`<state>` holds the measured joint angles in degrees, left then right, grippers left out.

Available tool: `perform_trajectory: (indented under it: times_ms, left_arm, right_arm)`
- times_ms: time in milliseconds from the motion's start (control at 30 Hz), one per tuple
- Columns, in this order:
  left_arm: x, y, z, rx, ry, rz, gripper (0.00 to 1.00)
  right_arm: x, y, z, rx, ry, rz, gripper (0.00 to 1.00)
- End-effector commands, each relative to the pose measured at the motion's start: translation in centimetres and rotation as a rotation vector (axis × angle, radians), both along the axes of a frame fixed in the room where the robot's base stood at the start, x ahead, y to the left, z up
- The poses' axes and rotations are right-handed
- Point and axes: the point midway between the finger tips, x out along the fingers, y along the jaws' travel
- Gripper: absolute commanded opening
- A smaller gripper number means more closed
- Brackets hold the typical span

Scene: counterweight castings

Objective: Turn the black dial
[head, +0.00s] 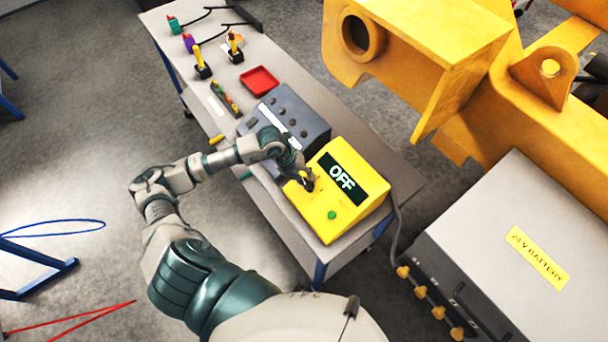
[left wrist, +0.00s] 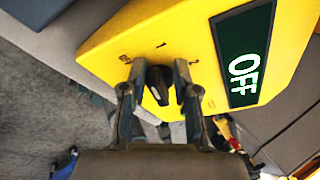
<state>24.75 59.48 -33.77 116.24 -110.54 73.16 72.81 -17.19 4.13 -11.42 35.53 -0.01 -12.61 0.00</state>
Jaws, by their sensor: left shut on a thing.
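The black dial (left wrist: 158,80) sits on the sloped face of a yellow box (head: 325,222), beside a dark display that reads OFF (head: 340,179). In the left wrist view the dial is between the two fingers of my left gripper (left wrist: 157,90), which is shut on it. In the head view my left gripper (head: 304,180) reaches the box from the left and mostly hides the dial. The yellow box also shows in the left wrist view (left wrist: 180,38). A green button (head: 332,215) is on the box's lower face. My right gripper is not in view.
A grey control box (head: 296,112) stands next to the yellow box on the long table (head: 215,60). A red tray (head: 259,81) and several small items lie farther back. A large yellow casting (head: 470,60) and a battery case (head: 520,240) stand to the right.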

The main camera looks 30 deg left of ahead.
Motion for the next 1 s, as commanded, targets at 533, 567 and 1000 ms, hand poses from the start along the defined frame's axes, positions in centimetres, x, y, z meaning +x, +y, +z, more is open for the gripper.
perform_trajectory:
  times_ms: [533, 567, 1000]
  left_arm:
    - [-0.8, -0.5, -0.7, -0.004, 0.026, -0.013, 0.0]
    - [-0.8, -0.5, -0.7, -0.004, 0.026, -0.013, 0.0]
    - [-0.4, -0.2, -0.5, -0.003, 0.017, -0.007, 0.4]
  right_arm:
    - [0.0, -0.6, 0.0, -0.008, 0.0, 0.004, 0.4]
    - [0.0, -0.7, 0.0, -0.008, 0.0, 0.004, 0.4]
    - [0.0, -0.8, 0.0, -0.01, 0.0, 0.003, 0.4]
